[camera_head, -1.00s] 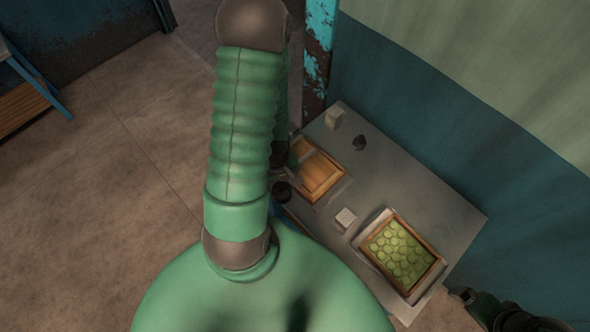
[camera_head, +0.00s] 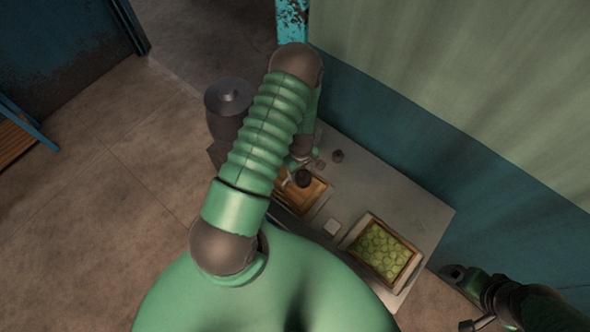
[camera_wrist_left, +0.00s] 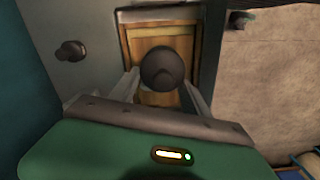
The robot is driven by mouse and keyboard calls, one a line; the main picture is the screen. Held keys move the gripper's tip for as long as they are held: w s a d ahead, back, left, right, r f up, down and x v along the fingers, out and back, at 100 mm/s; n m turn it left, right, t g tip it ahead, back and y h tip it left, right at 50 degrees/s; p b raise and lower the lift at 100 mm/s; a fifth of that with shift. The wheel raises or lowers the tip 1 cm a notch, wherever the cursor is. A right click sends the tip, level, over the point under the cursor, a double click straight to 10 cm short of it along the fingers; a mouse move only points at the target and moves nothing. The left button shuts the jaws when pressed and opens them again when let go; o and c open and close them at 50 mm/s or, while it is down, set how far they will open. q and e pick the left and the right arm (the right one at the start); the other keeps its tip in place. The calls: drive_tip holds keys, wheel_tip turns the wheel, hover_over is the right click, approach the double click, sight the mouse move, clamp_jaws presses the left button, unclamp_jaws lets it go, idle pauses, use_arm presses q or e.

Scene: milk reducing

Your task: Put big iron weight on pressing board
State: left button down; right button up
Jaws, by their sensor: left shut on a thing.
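The big iron weight, dark and round-topped, shows in the head view (camera_head: 303,178) and in the left wrist view (camera_wrist_left: 163,68). My left gripper (camera_head: 296,182) is shut on it; its fingers stand either side of it in the wrist view (camera_wrist_left: 162,88). The weight is over the wooden pressing board (camera_head: 312,196), which lies in a framed tray and also shows in the wrist view (camera_wrist_left: 151,30). I cannot tell whether weight and board touch. A smaller dark weight (camera_head: 337,156) stands on the table. My right gripper (camera_head: 468,298) is at the lower right, away from the table, its jaws unclear.
A tall metal can (camera_head: 228,100) stands behind the left arm.

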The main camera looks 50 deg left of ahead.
use_arm(q)
drive_tip(key=shift+f+b, duration=0.5)
drive_tip(key=shift+f, duration=0.4)
wheel_tip(320, 180, down, 4)
drive_tip(key=b, duration=0.3)
drive_tip(key=shift+a, duration=0.15)
drive_tip(key=shift+f, duration=0.25)
drive_tip(key=shift+f+b, duration=0.25)
drive_tip(key=shift+b, duration=0.4)
idle(0.5)
drive_tip(key=shift+c, duration=2.1)
unclamp_jaws()
drive_tip(key=shift+s+d, duration=0.1)
drive_tip(key=shift+d, duration=0.1)
